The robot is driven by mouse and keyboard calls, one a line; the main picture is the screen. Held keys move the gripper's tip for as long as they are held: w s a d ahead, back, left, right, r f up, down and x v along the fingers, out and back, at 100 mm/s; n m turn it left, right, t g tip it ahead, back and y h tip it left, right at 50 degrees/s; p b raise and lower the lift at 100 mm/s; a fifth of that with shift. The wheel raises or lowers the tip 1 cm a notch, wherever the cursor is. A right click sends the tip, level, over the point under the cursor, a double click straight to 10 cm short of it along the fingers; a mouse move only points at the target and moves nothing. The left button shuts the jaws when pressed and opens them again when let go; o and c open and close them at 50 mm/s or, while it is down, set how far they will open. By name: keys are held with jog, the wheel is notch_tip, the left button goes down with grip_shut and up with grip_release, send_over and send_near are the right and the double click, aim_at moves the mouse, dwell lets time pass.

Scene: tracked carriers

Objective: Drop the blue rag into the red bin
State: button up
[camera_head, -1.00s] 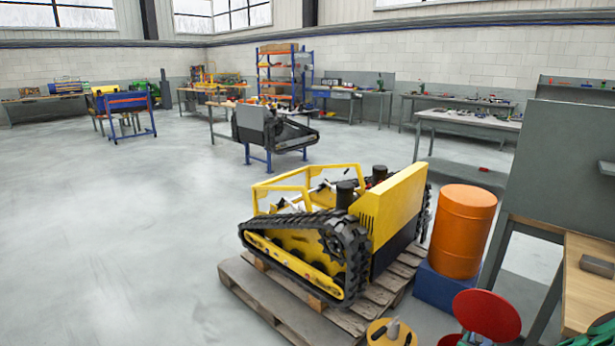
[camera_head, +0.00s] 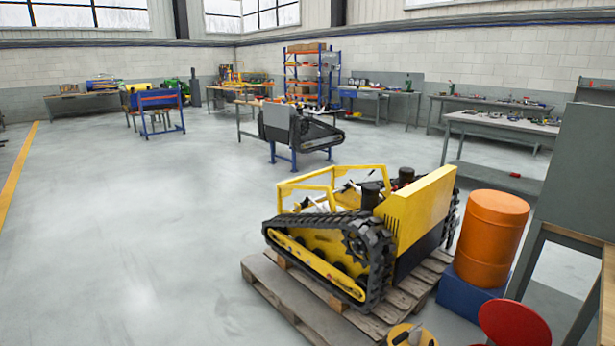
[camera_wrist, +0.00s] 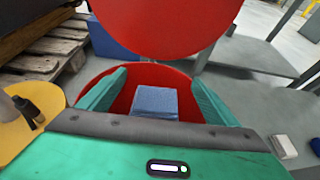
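The blue rag (camera_wrist: 155,102), a small folded block, shows in the wrist view inside the mouth of the red bin (camera_wrist: 112,106). The bin's round red lid (camera_wrist: 165,25) stands raised behind the opening. It also shows at the bottom right of the head view (camera_head: 515,325), where the bin's body is mostly out of frame. My gripper (camera_wrist: 159,76) has green fingers spread wide over the bin's mouth. The rag appears between them with gaps on both sides, apart from the fingers. How deep the rag lies cannot be told. My gripper is not visible in the head view.
A yellow round top (camera_wrist: 28,130) with small bottles stands left of the bin. An orange drum (camera_head: 492,238) on a blue block (camera_head: 465,295) and a yellow tracked carrier (camera_head: 425,215) on a wooden pallet (camera_head: 325,325) are behind. Open floor lies left.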

jog(key=shift+a, duration=0.1)
jog(key=v, duration=1)
jog(key=shift+s+a, duration=0.15)
jog(key=shift+a, duration=0.05)
jog(key=shift+r, duration=0.15)
